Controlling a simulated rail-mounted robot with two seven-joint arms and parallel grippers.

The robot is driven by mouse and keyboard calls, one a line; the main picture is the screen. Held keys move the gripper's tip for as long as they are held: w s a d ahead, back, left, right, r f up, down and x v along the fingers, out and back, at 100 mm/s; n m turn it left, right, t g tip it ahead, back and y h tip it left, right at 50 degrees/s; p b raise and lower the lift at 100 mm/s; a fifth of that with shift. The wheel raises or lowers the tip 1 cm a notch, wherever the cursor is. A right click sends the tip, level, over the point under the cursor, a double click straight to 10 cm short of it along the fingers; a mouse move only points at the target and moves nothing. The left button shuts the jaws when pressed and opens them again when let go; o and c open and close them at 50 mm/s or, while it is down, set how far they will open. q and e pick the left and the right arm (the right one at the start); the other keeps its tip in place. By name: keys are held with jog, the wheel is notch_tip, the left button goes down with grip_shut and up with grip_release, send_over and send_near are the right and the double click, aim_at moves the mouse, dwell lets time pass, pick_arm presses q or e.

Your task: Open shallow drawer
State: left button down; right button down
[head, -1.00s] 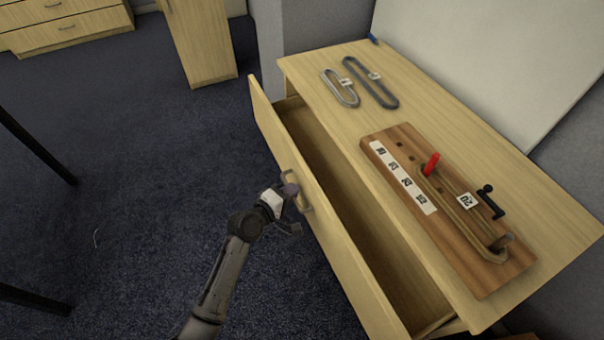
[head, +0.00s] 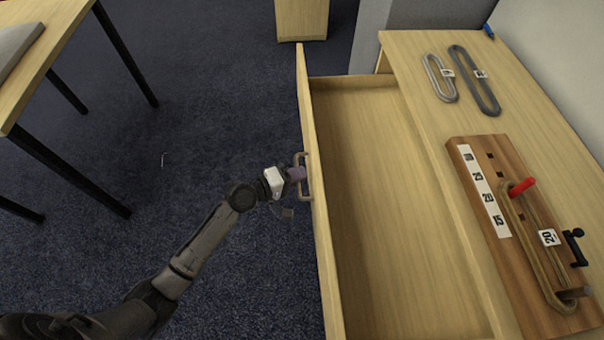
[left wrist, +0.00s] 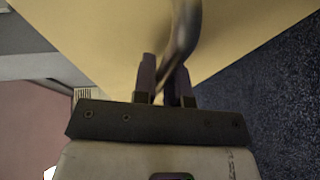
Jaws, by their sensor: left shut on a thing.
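The shallow drawer (head: 385,200) under the wooden top stands well out, and its inside looks empty. Its front panel (head: 318,220) carries a metal bow handle (head: 305,177). My left gripper (head: 297,174) is shut on the handle, coming in from the left. In the left wrist view the handle (left wrist: 181,40) passes between the two dark fingers (left wrist: 168,90), in front of the pale drawer front (left wrist: 100,30). My right gripper is in neither view.
On the top (head: 420,110) lie a wooden board (head: 500,170) with a red peg (head: 522,186) and a belt, and two loose belts (head: 474,80). Another table (head: 30,90) stands at the left. Dark carpet between is clear.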

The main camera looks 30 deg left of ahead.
pick_arm(q)
jog(key=c, duration=1.2)
grip_release()
jog(key=shift+p+v, duration=0.8)
jog(key=shift+v, duration=6.1)
jog(key=shift+d, duration=0.1)
